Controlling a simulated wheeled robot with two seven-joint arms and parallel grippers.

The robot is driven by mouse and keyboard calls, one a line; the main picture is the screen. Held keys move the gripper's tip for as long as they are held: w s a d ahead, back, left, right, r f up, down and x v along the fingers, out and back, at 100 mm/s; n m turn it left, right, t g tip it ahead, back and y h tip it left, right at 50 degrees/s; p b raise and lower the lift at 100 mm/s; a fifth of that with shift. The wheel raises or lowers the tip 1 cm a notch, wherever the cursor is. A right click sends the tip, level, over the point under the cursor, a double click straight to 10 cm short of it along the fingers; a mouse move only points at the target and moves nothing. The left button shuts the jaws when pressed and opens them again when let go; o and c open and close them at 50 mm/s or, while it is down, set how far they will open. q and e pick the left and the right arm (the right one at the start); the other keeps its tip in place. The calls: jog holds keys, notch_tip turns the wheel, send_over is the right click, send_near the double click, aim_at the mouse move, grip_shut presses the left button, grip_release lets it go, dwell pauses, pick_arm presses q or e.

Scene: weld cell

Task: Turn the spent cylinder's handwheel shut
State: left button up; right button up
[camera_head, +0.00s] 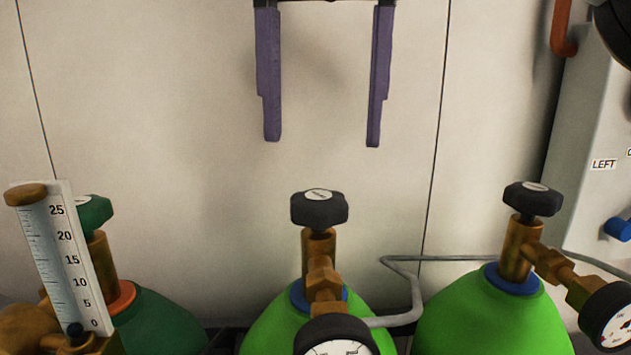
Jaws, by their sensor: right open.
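My right gripper (322,142) hangs from the top edge with two purple fingers spread wide and nothing between them. It is above the black handwheel (318,209) of the middle green cylinder (270,325), apart from it. The right green cylinder (490,325) has a similar black handwheel (533,198). A dark green cylinder (155,325) at left has a green handwheel (95,213), partly hidden by a flowmeter. The frame does not clearly show which cylinder is spent; the middle gauge (335,338) is cut off. My left gripper is not in view.
The flowmeter (60,260) stands at the left front. A grey pipe (405,275) runs between the two light green cylinders. A right gauge (608,315) and a grey box labelled LEFT (590,190) are at right. A pale wall stands behind.

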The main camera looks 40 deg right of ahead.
aim_at(319, 196)
notch_tip(319, 196, down, 8)
jog(key=shift+w+r, duration=0.1)
jog(key=shift+w, duration=0.05)
dwell(0.3)
jog(key=c, duration=1)
jog(key=shift+c, duration=0.2)
